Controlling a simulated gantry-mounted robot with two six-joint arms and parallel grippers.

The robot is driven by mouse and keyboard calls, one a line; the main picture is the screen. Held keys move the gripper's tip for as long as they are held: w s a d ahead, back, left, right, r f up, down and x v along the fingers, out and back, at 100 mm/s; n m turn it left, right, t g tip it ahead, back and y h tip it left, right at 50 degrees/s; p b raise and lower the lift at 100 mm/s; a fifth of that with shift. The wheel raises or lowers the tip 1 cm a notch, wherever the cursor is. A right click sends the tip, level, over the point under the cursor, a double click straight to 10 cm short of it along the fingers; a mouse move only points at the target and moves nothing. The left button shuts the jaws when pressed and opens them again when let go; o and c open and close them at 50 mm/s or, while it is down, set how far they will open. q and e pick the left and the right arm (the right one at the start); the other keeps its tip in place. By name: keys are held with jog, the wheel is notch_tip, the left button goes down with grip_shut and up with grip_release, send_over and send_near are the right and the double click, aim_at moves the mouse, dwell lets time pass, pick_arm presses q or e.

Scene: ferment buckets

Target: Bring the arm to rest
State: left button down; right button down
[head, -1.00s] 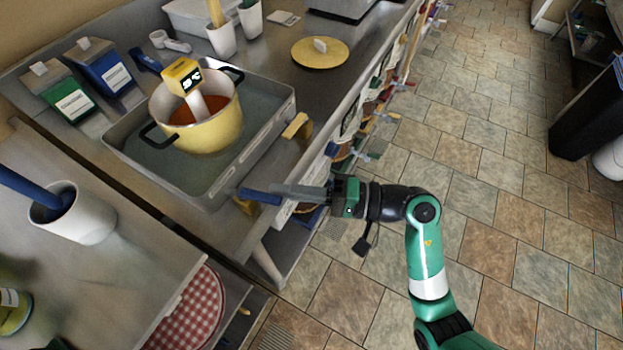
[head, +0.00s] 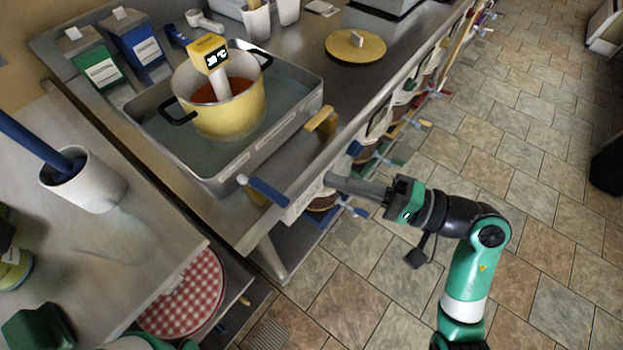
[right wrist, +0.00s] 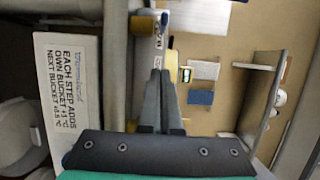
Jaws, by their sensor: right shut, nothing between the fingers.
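My right gripper (head: 328,181) is shut and empty. It points left in the head view, just off the front edge of the steel counter, with a small gap to a blue handle (head: 265,190) at that edge. In the right wrist view the two closed fingers (right wrist: 160,85) lie side by side with nothing between them. The right arm reaches in from the lower right over the floor. Green parts that may be my left arm show at the lower left of the head view, but no left gripper shows.
A yellow pot (head: 240,112) stands in a metal water bath (head: 303,108) on the counter. A yellow lid (head: 356,45) lies behind. Buckets and coloured tap handles line the counter's front. A white cup (head: 92,188) stands left. The tiled floor (head: 540,200) right of the counter is open.

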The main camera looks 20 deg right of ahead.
jog(key=v, duration=0.5)
jog(key=shift+s, duration=0.35)
